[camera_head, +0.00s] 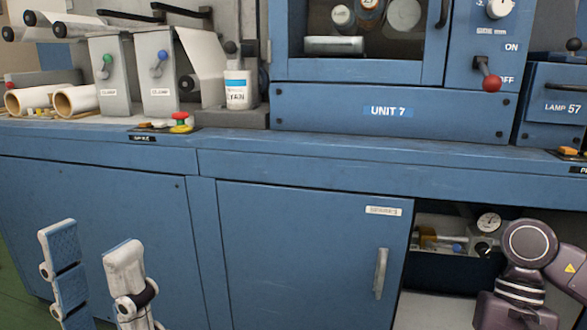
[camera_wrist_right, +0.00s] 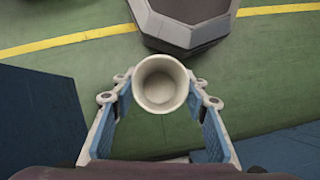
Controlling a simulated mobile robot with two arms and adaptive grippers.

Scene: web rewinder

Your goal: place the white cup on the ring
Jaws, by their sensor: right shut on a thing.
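The white cup (camera_wrist_right: 161,86) shows in the right wrist view, seen from above into its round opening. My right gripper (camera_wrist_right: 160,92) is shut on it, with one blue-padded finger on each side. A green floor lies below the cup. The cup and right gripper are not visible in the head view, where part of my right arm shows at the lower right. My left gripper (camera_head: 89,240) is open and empty at the lower left of the head view, in front of the blue cabinet. I cannot make out the ring in either view.
The blue machine has a long ledge (camera_head: 330,160) and a closed cabinet door (camera_head: 300,255). An open compartment with a gauge (camera_head: 488,222) is at the right. A white-and-blue container (camera_head: 238,90) and a red-green-yellow button piece (camera_head: 180,122) stand on the ledge. A grey polygonal object (camera_wrist_right: 188,28) is on the floor.

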